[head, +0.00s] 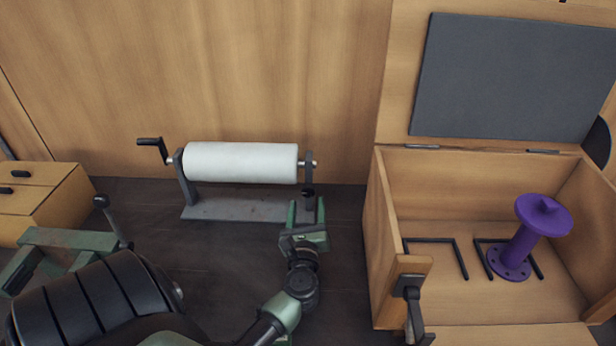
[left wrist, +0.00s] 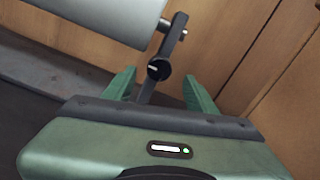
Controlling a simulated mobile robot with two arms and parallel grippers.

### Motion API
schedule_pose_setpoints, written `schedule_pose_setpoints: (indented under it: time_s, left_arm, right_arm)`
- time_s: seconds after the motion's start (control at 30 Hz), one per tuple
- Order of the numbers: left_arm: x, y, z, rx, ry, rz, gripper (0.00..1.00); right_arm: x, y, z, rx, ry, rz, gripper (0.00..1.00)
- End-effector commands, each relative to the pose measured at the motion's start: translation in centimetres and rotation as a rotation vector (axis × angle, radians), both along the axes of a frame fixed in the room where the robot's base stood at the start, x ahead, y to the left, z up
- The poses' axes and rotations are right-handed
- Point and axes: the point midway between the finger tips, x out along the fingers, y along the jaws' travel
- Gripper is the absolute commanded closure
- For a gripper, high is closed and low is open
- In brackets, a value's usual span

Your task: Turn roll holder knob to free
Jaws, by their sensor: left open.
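The roll holder (head: 245,207) stands against the back wall with a white roll (head: 240,162) on its rod. Its small black knob (head: 308,192) is low on the right upright. In the left wrist view the knob (left wrist: 158,70) is round and dark with a pale mark on its face. My left gripper (head: 307,214) is open and empty, just in front of the knob. In the left wrist view its green fingers (left wrist: 160,84) are on either side of the knob and upright, with gaps on both sides; contact is not visible. My right gripper is not in view.
A hand crank (head: 152,148) sticks out at the roll holder's left end. A small drawer unit (head: 45,210) stands at far left. The dark tabletop between is mostly clear.

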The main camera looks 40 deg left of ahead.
Motion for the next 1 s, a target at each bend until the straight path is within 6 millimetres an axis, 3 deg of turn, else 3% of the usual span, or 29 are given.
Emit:
schedule_pose_setpoints:
  time_s: [0.2, 0.57, 0.6, 0.8, 1.0]
  left_arm:
    - [2.3, 2.0, 0.2, 0.002, 0.001, 0.000, 0.43]
    - [2.9, 2.5, 0.0, 0.000, 0.000, 0.000, 0.43]
    - [2.9, 2.5, 0.0, 0.000, 0.000, 0.000, 0.46]
    - [2.9, 2.5, 0.0, 0.000, 0.000, 0.000, 1.00]
    - [2.9, 2.5, 0.0, 0.007, 0.006, 0.000, 1.00]
  right_arm:
    - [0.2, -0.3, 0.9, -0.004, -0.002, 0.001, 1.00]
    - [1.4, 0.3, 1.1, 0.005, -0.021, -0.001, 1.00]
    - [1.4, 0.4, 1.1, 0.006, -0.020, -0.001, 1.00]
    - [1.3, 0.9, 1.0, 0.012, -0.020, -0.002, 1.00]
    - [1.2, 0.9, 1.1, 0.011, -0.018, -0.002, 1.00]
